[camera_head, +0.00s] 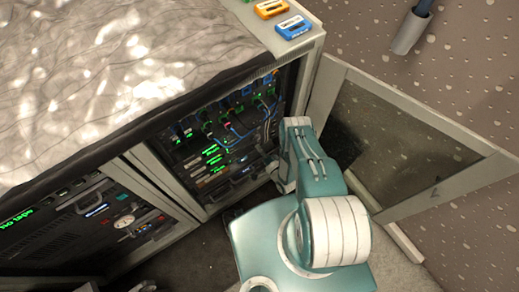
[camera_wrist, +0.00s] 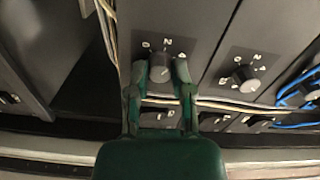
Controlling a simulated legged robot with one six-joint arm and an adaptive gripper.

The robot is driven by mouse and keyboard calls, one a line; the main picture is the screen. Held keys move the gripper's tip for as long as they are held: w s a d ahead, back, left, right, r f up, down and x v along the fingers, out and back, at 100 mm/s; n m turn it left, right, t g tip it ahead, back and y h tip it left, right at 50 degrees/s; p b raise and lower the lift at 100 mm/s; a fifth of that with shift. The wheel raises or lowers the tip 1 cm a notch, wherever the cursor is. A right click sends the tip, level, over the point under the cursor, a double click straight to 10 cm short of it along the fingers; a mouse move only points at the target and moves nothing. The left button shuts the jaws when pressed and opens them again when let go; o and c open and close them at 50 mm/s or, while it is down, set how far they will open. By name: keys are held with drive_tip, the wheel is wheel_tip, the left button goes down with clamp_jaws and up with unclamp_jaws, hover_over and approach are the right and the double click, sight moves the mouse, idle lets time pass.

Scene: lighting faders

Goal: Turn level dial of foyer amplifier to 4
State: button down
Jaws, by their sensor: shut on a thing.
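My gripper (camera_wrist: 160,72) is shut on a dark round dial (camera_wrist: 160,72) in the wrist view, with one green finger on each side of it. The dial sits on a dark grey panel with small white marks around its top edge. Its exact setting is too small to read. A second similar dial (camera_wrist: 245,76) with white marks sits on the panel to the right, apart from my gripper. No label naming the foyer amplifier is readable. In the head view my arm reaches into the open rack (camera_head: 240,125), and the gripper and dial are hidden there.
A framed door (camera_head: 400,140) stands open to the right of the rack. Blue cables (camera_wrist: 298,88) hang right of the second dial, and a pale cable bundle (camera_wrist: 105,25) runs left of the held one. Orange (camera_head: 271,9) and blue (camera_head: 293,27) cassettes lie on top.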

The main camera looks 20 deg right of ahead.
drive_tip(key=m, duration=0.5)
drive_tip(key=shift+w+d+m, duration=0.15)
drive_tip(key=shift+m, duration=0.25)
idle(0.3)
drive_tip(key=c, duration=0.5)
unclamp_jaws()
